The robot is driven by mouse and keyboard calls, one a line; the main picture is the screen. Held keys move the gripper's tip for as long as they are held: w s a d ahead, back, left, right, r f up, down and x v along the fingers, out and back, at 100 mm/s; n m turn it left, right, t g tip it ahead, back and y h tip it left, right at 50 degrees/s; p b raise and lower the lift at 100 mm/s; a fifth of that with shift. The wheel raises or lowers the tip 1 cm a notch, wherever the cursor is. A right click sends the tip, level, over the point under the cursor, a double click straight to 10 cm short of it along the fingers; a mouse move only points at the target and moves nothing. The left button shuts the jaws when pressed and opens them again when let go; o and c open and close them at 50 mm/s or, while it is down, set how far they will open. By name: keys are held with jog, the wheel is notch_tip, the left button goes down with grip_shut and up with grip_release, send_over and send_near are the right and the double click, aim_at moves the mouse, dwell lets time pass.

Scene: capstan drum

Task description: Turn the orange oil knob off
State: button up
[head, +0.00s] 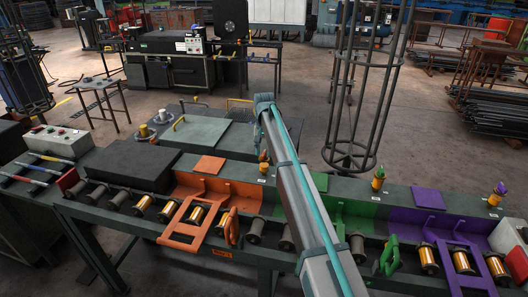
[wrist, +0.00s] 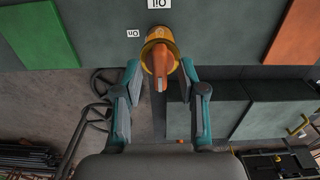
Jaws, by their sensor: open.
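The orange oil knob (wrist: 160,62) sits on a round brass base at the top middle of the wrist view, its handle pointing down the picture. Labels reading "Oil" and "On" lie beside it, upside down. In the head view the knob (head: 263,155) stands on the dark bench top, just left of my arm. My gripper (wrist: 160,70) is open, with one finger on each side of the knob handle. Gaps show between the handle and both fingers. In the head view my arm hides most of the gripper.
A green-section knob (head: 378,180) and a purple-section knob (head: 497,193) stand further right on the bench. An orange lever frame (head: 190,215) and several wire spools line the front. A tall dark wire cage (head: 350,130) stands behind the bench.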

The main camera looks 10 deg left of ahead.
aim_at(264, 152)
notch_tip(264, 152, up, 12)
dwell(0.5)
jog(key=shift+f, duration=0.1)
